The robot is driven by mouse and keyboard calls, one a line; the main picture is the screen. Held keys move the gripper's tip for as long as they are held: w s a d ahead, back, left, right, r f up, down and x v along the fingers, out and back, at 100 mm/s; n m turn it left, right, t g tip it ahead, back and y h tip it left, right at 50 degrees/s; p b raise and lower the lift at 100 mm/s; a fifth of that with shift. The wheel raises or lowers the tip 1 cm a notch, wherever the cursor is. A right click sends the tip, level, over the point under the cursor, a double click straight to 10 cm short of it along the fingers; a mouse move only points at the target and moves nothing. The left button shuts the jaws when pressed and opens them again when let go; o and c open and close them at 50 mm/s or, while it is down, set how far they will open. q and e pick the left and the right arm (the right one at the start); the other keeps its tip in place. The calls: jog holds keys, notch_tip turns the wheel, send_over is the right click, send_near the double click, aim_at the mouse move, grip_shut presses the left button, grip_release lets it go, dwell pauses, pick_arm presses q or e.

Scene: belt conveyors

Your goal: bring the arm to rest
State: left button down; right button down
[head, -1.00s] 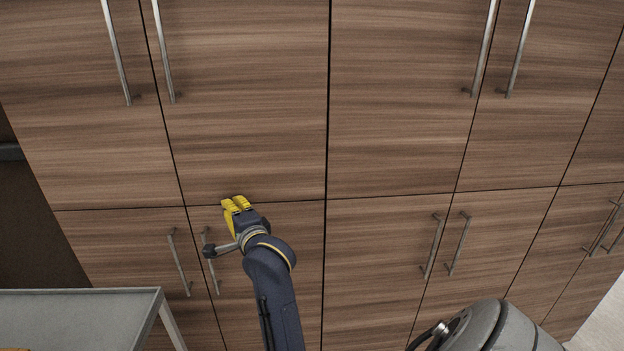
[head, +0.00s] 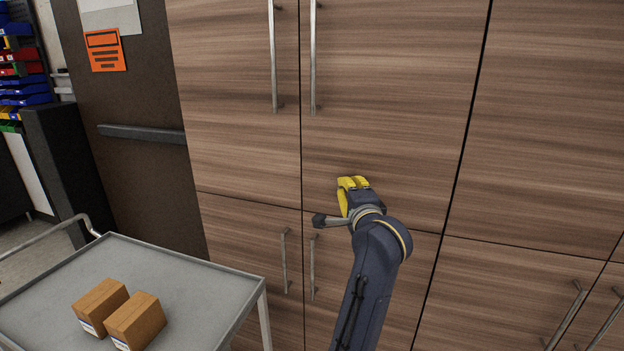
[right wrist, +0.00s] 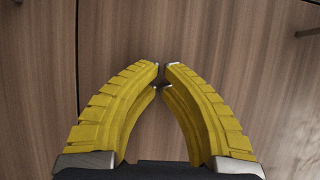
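My right arm rises from the bottom of the head view. Its gripper (head: 352,183) has yellow fingers and is in front of the wood-grain cabinet (head: 400,90). In the right wrist view the two curved yellow fingers of this gripper (right wrist: 162,72) come together at the tips, with nothing held between them. My left gripper is not in view.
A grey cart (head: 190,285) stands at the lower left with two cardboard boxes (head: 100,300) (head: 137,320) on it. Beyond it are a dark door (head: 140,170) with an orange sign (head: 105,50) and shelves of coloured bins (head: 20,70). Cabinet handles (head: 313,60) stick out near the arm.

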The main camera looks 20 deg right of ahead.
jog(key=s+f+n+g, duration=0.2)
jog(key=s+f+n, duration=0.25)
jog(key=f, duration=0.45)
jog(key=s+f+n+g, duration=0.2)
jog(key=s+f+n, duration=0.25)
jog(key=f, duration=0.45)
jog(key=s+f+n+g, duration=0.2)
jog(key=s+f+n, duration=0.25)
jog(key=f, duration=0.45)
jog(key=s+a+f+n+g, duration=0.1)
jog(key=s+f+n+g, duration=0.1)
jog(key=s+f+n, duration=0.7)
jog(key=s+a+f+n+g, duration=0.15)
jog(key=s+f+n, duration=0.4)
jog(key=s, duration=0.75)
jog(key=s+a+f+m+g+y, duration=0.1)
jog(key=s+a+f+g, duration=0.15)
jog(key=f, duration=1.35)
jog(key=s+a+f+g+y, duration=0.1)
jog(key=a+f, duration=0.2)
jog(key=f, duration=1.4)
jog(key=s+f+m+g+y, duration=0.1)
jog(key=s+f+m+g, duration=0.1)
jog(key=s+f, duration=1.7)
jog(key=shift+s+d+m+g+y, duration=0.2)
jog(key=shift+s+m+g+y, duration=0.3)
jog(key=shift+s, duration=0.5)
